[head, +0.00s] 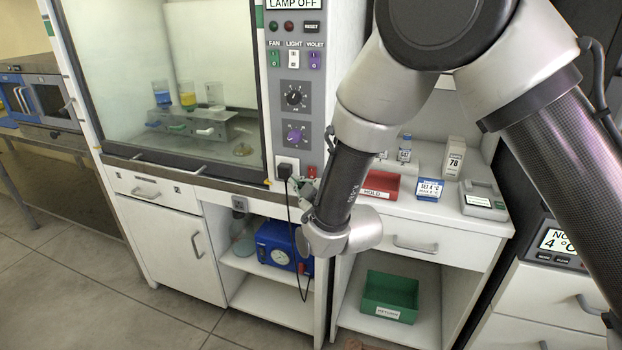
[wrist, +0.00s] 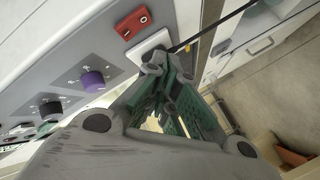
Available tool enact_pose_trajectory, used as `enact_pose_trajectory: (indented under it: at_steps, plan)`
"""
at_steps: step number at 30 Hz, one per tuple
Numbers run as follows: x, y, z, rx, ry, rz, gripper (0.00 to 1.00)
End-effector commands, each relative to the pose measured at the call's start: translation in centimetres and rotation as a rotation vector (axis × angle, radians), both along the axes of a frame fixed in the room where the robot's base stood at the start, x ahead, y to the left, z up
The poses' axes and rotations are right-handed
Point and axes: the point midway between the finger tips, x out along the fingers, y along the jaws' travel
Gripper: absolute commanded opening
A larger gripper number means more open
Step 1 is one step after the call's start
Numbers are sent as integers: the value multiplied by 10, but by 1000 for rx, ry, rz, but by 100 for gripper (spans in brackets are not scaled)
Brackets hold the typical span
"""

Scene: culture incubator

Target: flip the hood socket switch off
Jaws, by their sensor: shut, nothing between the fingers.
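The hood socket is a white plate (head: 287,165) low on the hood's grey side panel, with a black plug and cord in it. A small red switch (head: 312,172) sits just right of it, partly hidden by my arm. In the wrist view the red switch (wrist: 133,22) has a dark spot on it and lies beside the white socket plate (wrist: 148,46). My gripper (wrist: 154,64) is shut and empty, its tips overlapping the plate's near edge. I cannot tell whether they touch. In the head view my gripper (head: 304,187) is mostly behind my arm. The switch position is unclear.
Purple knob (wrist: 93,80) and black knob (head: 294,97) are on the same panel. A black cord (head: 303,240) hangs past the blue device (head: 277,248) below. A red tray (head: 379,185) and small boxes stand on the right counter. A green bin (head: 390,296) is beneath.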

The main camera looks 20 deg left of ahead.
Motion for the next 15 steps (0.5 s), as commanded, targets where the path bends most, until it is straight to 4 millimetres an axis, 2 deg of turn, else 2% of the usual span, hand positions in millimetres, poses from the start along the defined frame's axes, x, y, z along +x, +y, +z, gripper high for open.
enact_pose_trajectory:
  at_steps: [6, 15]
  plan:
    - [-20, 2, 2, 0, 0, 0, 0]
    - [-25, 2, 3, -1, -1, 0, 0]
